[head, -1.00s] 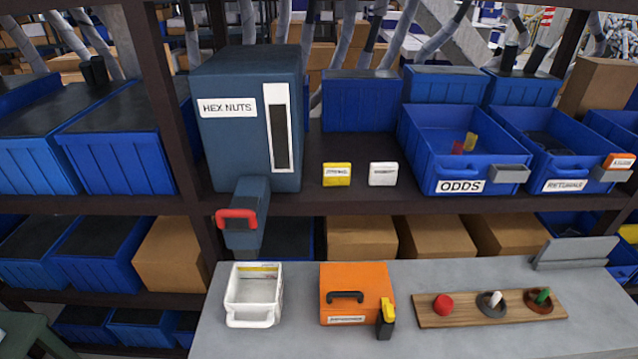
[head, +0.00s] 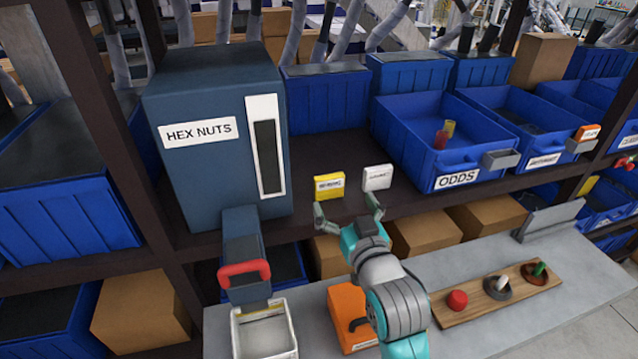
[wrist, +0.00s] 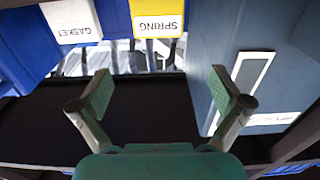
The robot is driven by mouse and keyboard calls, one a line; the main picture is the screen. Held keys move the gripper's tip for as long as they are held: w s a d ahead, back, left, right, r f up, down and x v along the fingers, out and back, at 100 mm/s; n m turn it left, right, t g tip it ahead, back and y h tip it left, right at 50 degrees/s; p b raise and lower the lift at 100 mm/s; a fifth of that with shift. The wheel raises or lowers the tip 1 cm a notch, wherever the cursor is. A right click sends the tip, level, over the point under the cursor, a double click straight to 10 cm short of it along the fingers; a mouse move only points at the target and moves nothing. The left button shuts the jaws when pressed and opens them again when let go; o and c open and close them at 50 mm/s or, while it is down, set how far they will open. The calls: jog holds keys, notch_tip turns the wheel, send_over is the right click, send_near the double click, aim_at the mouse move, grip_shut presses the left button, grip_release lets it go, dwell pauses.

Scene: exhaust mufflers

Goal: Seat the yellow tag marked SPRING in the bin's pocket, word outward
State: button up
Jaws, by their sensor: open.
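The yellow tag marked SPRING (head: 329,186) stands on the shelf, left of a white tag (head: 377,177). It also shows in the wrist view (wrist: 157,20), upside down at the top edge and partly cut off. My gripper (head: 347,208) is open and empty, just in front of the two tags and apart from them. In the wrist view its fingers (wrist: 165,95) are spread, with the yellow tag beyond the gap. The blue ODDS bin (head: 410,150) has a grey pocket (head: 500,158) on its front, which looks empty.
The HEX NUTS dispenser (head: 190,160) stands close left of the tags. The white tag reads GASKET in the wrist view (wrist: 72,18). The RETURNS bin (head: 530,150) holds an orange tag (head: 587,133).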

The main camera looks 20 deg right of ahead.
aim_at(330, 179)
jog(key=w, duration=0.5)
jog(key=shift+w+d+f, duration=0.1)
jog(key=shift+w+f, duration=0.15)
jog(key=shift+w, duration=1.1)
jog(key=shift+w+f, duration=0.2)
jog(key=shift+w, duration=1.1)
jog(key=c, duration=1.2)
